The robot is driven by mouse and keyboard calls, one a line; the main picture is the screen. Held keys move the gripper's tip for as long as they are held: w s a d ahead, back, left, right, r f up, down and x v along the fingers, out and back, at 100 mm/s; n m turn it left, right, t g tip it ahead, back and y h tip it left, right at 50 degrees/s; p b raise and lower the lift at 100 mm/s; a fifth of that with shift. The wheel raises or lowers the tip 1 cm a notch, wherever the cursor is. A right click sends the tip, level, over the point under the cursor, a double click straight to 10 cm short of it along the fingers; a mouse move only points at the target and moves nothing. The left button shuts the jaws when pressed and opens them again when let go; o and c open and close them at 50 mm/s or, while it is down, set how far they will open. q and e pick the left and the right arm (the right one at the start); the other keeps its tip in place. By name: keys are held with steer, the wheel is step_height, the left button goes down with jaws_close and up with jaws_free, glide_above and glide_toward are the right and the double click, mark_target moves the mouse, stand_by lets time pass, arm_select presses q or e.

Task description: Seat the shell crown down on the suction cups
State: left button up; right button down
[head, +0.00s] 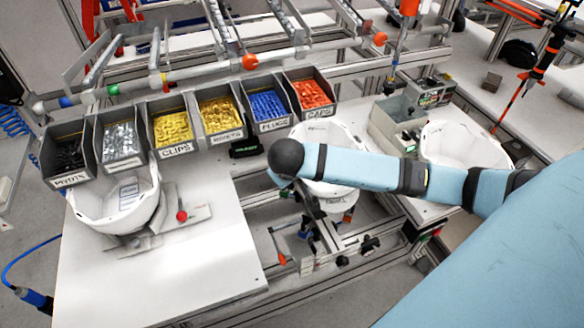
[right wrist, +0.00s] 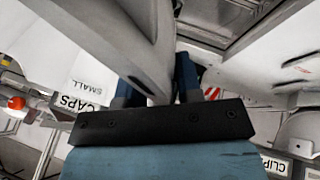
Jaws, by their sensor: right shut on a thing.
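A white helmet shell (head: 340,197) is in the middle of the head view, open side up and crown down, partly hidden by my right arm. It is over a metal fixture (head: 325,258) with black fittings and orange handles. The suction cups cannot be made out, so I cannot tell whether the crown touches them. In the right wrist view, my right gripper (right wrist: 160,84) is shut on the wall of the shell (right wrist: 112,35), with one blue finger on each side. My left gripper is out of view.
Another white shell (head: 112,205) is on a stand at left; a third (head: 450,143) is at right. Labelled bins, including one of yellow clips (head: 172,127), line the back. The white tabletop (head: 205,265) at front left is clear. A grey box (head: 395,125) stands at right.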

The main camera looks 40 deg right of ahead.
step_height(320, 180, down, 11)
steer(key=b, duration=0.1)
steer(key=shift+w, duration=0.2)
stand_by(0.5)
steer(key=shift+d, duration=0.1)
steer(key=c, duration=0.8)
jaws_free()
steer(key=shift+c, duration=0.2)
steer(key=shift+o, duration=0.2)
steer(key=shift+s+r, duration=0.1)
